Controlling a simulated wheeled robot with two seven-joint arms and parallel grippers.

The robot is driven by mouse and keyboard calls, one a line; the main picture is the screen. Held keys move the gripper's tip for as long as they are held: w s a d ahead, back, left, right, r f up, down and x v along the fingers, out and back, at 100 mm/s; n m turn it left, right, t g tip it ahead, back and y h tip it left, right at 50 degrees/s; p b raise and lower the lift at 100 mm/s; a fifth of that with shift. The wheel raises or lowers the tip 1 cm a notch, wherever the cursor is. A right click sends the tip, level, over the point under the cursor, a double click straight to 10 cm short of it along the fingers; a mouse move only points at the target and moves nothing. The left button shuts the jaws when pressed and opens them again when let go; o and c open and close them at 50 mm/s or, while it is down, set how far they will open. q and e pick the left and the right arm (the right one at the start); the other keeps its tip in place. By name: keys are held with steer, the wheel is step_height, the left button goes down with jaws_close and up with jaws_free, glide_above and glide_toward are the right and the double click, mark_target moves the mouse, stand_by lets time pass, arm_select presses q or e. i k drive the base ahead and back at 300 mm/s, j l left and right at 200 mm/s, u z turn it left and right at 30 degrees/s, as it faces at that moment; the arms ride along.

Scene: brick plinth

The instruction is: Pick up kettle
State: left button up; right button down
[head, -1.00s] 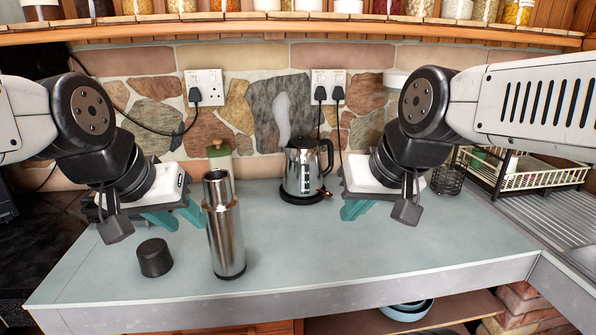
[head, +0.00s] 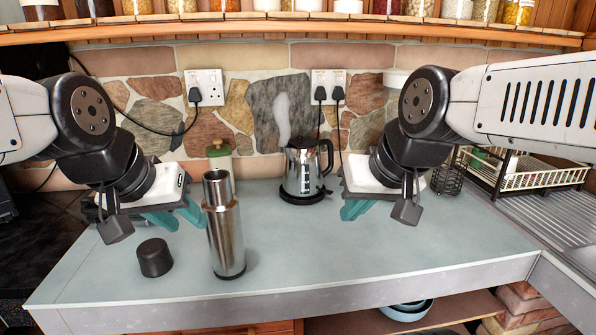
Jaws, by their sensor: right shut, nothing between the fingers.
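A silver kettle (head: 302,170) with a black handle on its right side stands upright on a black base at the back of the counter, near the stone wall. My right gripper (head: 353,210) has teal fingers and is just right of the kettle, apart from its handle. It is shut and empty. My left gripper (head: 175,217) is farther left, beyond the steel flask. Its two teal fingers are spread apart with nothing seen between them.
A tall steel flask (head: 226,235) stands at the front left, between my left gripper and the kettle. A black cap (head: 154,258) lies left of it. A dish rack (head: 540,172) is at right. The counter's front right is clear.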

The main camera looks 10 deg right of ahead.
mark_target(303, 175)
steer(key=i+l+u, duration=0.1)
steer(key=l+u, duration=0.35)
steer(key=l, duration=0.25)
steer(key=l+u, duration=0.45)
steer(key=l, duration=0.2)
